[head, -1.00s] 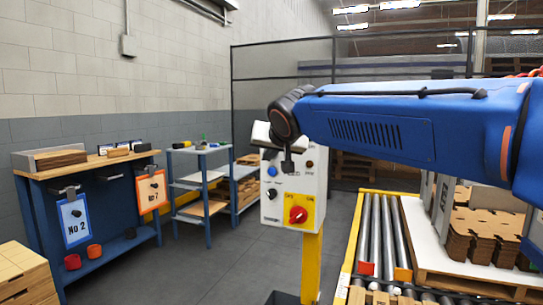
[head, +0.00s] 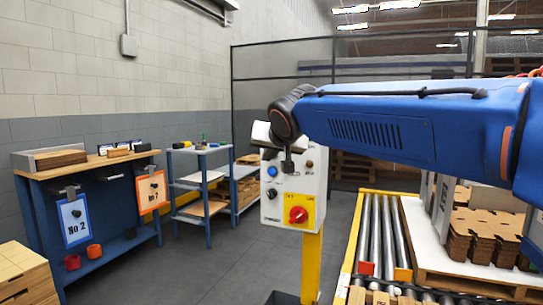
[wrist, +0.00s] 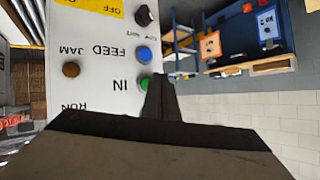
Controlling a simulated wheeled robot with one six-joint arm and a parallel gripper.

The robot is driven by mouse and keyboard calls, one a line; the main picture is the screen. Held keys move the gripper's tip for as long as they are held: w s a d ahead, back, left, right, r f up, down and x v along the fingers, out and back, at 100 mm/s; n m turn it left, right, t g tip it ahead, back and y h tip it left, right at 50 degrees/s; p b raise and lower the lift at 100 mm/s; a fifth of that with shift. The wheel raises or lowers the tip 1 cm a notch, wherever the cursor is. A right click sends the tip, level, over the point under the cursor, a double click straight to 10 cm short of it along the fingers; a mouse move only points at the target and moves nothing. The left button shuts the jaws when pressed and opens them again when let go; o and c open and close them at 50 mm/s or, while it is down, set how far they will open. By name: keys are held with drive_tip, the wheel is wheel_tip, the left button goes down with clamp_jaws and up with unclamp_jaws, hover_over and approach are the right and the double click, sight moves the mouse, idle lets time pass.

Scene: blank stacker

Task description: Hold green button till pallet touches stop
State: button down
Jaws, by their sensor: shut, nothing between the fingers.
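The white control box (head: 308,185) stands on a yellow post. In the wrist view its panel is upside down, and the green button (wrist: 145,84) beside the letters "IN" is partly covered by my gripper (wrist: 160,79). The shut fingertips overlap the button's right edge; I cannot tell whether they press it. In the head view my gripper (head: 288,166) is in front of the panel and hides the green button. The wooden pallet (head: 462,284) sits on the conveyor at right, carrying stacked brown cardboard (head: 478,236). I cannot make out for certain which part is the stop.
The panel also has a blue button (wrist: 144,54), a black knob (wrist: 143,15), a brown round part (wrist: 71,69) and a red rotary switch (head: 298,214). Rollers (head: 378,235) with red and orange blocks lie left of the pallet. A blue workbench (head: 110,220) stands left; the floor between is clear.

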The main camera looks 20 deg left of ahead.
drive_tip(key=shift+w, duration=0.15)
idle(0.3)
drive_tip(key=shift+w, duration=0.25)
